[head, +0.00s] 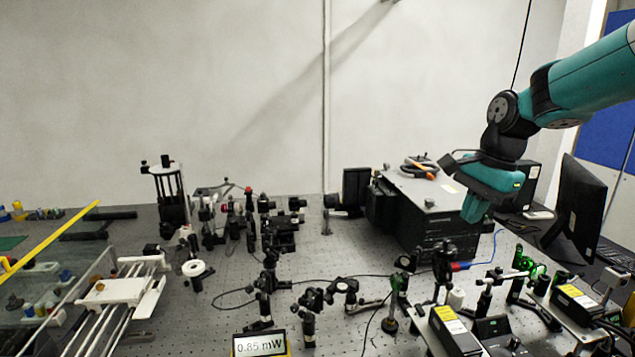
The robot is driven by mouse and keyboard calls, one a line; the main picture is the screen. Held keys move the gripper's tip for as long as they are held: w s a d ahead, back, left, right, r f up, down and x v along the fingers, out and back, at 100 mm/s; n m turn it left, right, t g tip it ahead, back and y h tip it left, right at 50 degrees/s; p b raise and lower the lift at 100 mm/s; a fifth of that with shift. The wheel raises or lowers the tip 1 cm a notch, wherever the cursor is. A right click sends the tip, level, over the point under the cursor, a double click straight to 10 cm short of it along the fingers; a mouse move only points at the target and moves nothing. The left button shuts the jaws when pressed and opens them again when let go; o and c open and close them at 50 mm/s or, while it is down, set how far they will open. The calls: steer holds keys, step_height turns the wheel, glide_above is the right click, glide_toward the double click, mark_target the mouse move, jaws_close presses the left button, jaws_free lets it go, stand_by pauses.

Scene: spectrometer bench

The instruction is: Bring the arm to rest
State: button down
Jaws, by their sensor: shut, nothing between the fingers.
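My teal arm reaches in from the upper right in the head view. My gripper (474,212) hangs at its end, pointing down, in front of the right side of a black box with a light top (425,187). Its fingers are shut with nothing held. I cannot tell whether it touches the box; it appears above the bench.
The perforated bench (225,290) carries several optic mounts (310,302). A meter reading 0.85 mW (260,345) stands at the front. A white stage (118,290) is at left, a monitor (575,212) at right. Black-and-yellow units (453,330) crowd the front right.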

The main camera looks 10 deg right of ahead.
steer(key=s+a+f+n+y+b, duration=0.1)
steer(key=s+a+n, duration=0.75)
steer(key=a, duration=0.45)
steer(key=s+a+f+n+b, duration=0.1)
steer(key=s+a+f+n, duration=0.1)
steer(key=s+a+n, duration=0.2)
steer(key=s+a+f+n+g+y, duration=0.1)
steer(key=s+a+f+n, duration=0.1)
steer(key=s+a+n, duration=0.3)
steer(key=s+n, duration=0.4)
steer(key=s, duration=0.3)
steer(key=shift+s+b, duration=0.15)
steer(key=shift+b, duration=0.2)
